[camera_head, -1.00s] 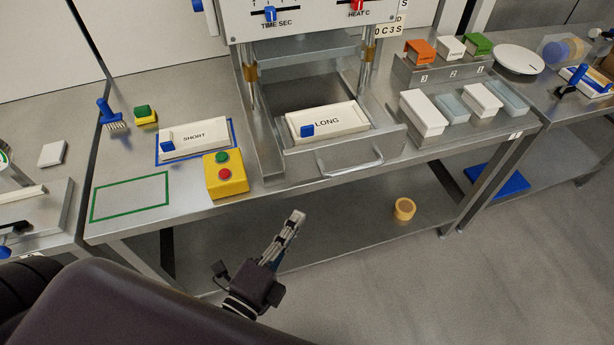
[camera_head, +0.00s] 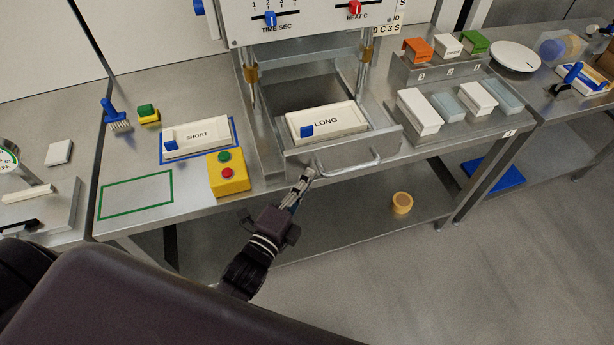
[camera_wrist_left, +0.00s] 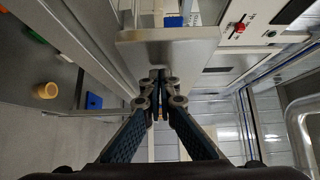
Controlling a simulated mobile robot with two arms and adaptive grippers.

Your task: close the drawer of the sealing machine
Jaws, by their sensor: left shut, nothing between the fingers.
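The sealing machine (camera_head: 310,15) stands on the steel table. Its drawer (camera_head: 295,160) is pulled out toward me, with a white tray marked LONG (camera_head: 345,119) in it. A bar handle (camera_head: 350,170) is on the drawer front. My left gripper (camera_head: 308,174) is shut and empty, its tips close to the drawer front near the handle's left end. Whether they touch, I cannot tell. In the left wrist view the shut fingertips (camera_wrist_left: 160,75) point at a flat metal panel (camera_wrist_left: 180,48), which looks like the drawer front. My right gripper is not in view.
A yellow button box (camera_head: 229,180) stands left of the drawer. A white tray marked SHORT (camera_head: 197,137) lies on a blue-outlined spot. Small boxes (camera_head: 418,110) stand on the right. A tape roll (camera_head: 402,203) lies on the lower shelf.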

